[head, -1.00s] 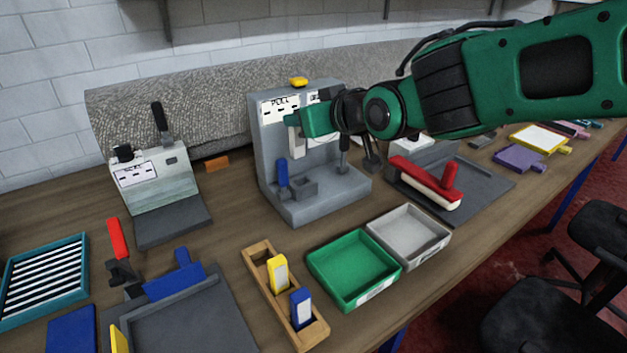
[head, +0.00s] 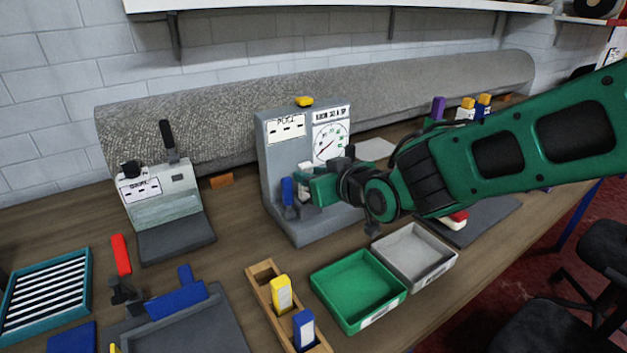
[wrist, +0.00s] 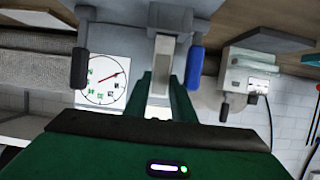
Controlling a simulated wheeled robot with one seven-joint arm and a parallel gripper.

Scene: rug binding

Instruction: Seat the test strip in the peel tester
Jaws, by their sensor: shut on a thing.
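The grey peel tester (head: 274,150) stands at the middle of the bench, with a pull sign and a round dial (head: 332,143). A blue lever (head: 288,191) stands at its lower left. My gripper (head: 304,188) is low in front of the tester's upright, just right of this lever. In the wrist view my gripper (wrist: 162,88) is shut on the pale test strip (wrist: 160,82), which lies between the green fingers.
A second tester (head: 160,195) with a black lever stands at the left. A green tray (head: 358,285), a grey tray (head: 415,250) and a wooden holder (head: 265,290) with yellow and blue pieces are in front. A rolled rug (head: 220,120) lies behind.

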